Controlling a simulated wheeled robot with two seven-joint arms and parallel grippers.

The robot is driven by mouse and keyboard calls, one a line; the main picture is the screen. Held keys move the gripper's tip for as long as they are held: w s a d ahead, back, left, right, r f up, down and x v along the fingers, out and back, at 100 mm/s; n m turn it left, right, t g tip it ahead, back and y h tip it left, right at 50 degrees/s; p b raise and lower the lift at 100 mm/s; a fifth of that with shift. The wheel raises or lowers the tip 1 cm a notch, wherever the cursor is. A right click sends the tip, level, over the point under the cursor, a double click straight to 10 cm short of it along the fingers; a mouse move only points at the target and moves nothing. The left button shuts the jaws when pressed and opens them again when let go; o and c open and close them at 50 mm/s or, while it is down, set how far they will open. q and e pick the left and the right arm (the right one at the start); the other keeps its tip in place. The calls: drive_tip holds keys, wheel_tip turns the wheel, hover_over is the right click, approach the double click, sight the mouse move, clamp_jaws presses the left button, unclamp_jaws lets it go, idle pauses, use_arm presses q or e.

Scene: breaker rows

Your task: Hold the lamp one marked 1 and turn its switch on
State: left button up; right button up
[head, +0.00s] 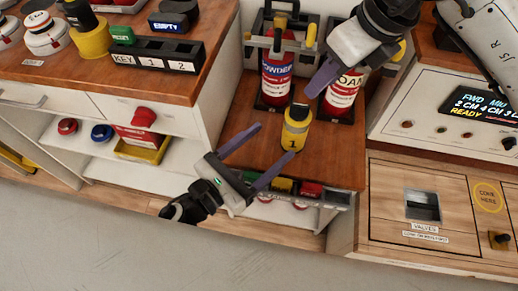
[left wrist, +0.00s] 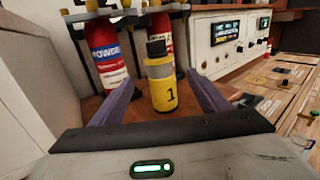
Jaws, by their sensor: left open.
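The lamp marked 1 (head: 295,135) is a yellow cylinder with a grey band and a dark top, upright on the brown wooden shelf. My left gripper (head: 275,140) is open in front of it, fingers pointing at it. In the left wrist view the lamp (left wrist: 168,95) appears between the two spread fingers (left wrist: 160,92), with no contact seen. I cannot make out its switch. My right gripper (head: 315,90) hangs above and right of the lamp, in front of an extinguisher; its fingers overlap in view, so its opening is unclear.
Two red extinguishers (head: 277,78) stand on the shelf behind the lamp. A higher counter (head: 60,82) with a labelled black rack (head: 155,52) is at left. A control panel (head: 450,105) is at right. A lower tray of coloured items (head: 308,191) sits below the shelf edge.

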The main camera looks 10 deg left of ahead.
sight(288, 127)
use_arm(q)
drive_tip(key=x, duration=0.8)
drive_tip(key=shift+w+d, duration=0.15)
drive_tip(key=shift+w, duration=0.1)
drive_tip(key=shift+c, duration=0.4)
drive_tip(key=c, duration=1.4)
drive_tip(key=shift+c, duration=0.2)
use_arm(e)
drive_tip(key=n, duration=0.1)
drive_tip(key=w+d+n+g, duration=0.1)
drive_tip(key=n, duration=0.1)
drive_tip(key=shift+w+d+r+n, duration=0.1)
drive_tip(key=shift+w+r+n, duration=0.2)
drive_tip(key=shift+r, duration=0.05)
drive_tip(key=shift+c, duration=0.2)
drive_tip(key=a+f+n, duration=0.1)
drive_tip(key=f, duration=0.2)
drive_tip(key=a+f+n+g, duration=0.1)
drive_tip(key=f, duration=0.2)
drive_tip(key=w+a+f+n+y, duration=0.1)
drive_tip(key=a+f, duration=0.1)
drive_tip(key=f, duration=0.2)
drive_tip(key=shift+n, duration=0.4)
